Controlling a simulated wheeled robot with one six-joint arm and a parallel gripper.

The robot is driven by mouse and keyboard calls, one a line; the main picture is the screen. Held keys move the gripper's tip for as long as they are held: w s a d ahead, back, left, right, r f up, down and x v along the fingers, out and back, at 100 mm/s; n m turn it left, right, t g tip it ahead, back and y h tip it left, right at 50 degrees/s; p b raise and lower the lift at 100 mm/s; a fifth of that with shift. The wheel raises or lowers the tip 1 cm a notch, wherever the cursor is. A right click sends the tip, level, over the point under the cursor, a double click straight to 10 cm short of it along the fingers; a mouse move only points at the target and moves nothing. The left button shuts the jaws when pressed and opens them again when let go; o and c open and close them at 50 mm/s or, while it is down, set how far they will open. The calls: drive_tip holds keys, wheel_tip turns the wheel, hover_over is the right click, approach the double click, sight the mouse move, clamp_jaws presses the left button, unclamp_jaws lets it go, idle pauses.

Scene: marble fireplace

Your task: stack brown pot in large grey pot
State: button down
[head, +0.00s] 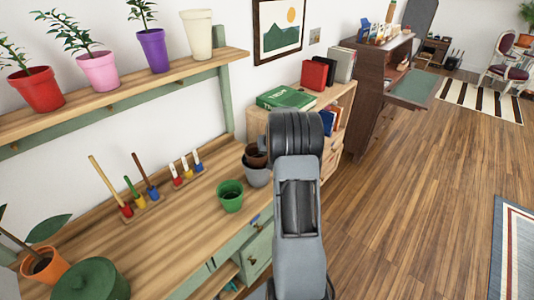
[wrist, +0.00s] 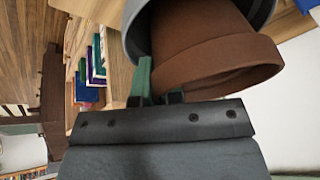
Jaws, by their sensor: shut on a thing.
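The brown pot (head: 255,154) sits with its lower part inside the large grey pot (head: 258,178) at the right end of the wooden desk. In the wrist view the brown pot (wrist: 205,50) is close up, its thick rim outside the grey pot's mouth and its body inside the grey pot (wrist: 135,32). My gripper (wrist: 162,97) is shut on the brown pot's rim. How deep the brown pot rests inside is hidden. In the head view my own arm hides the fingers.
A green pot (head: 230,194) stands just left of the grey pot. Coloured tools on stands (head: 130,192) are further left. A shelf with potted plants (head: 110,94) hangs above. A low bookcase (head: 345,97) with a green book (head: 286,98) stands behind my arm.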

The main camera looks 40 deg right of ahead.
drive_tip(key=shift+f, duration=0.1)
drive_tip(key=shift+f+b, duration=0.5)
drive_tip(key=shift+b, duration=0.15)
drive_tip(key=c, duration=1.5)
unclamp_jaws()
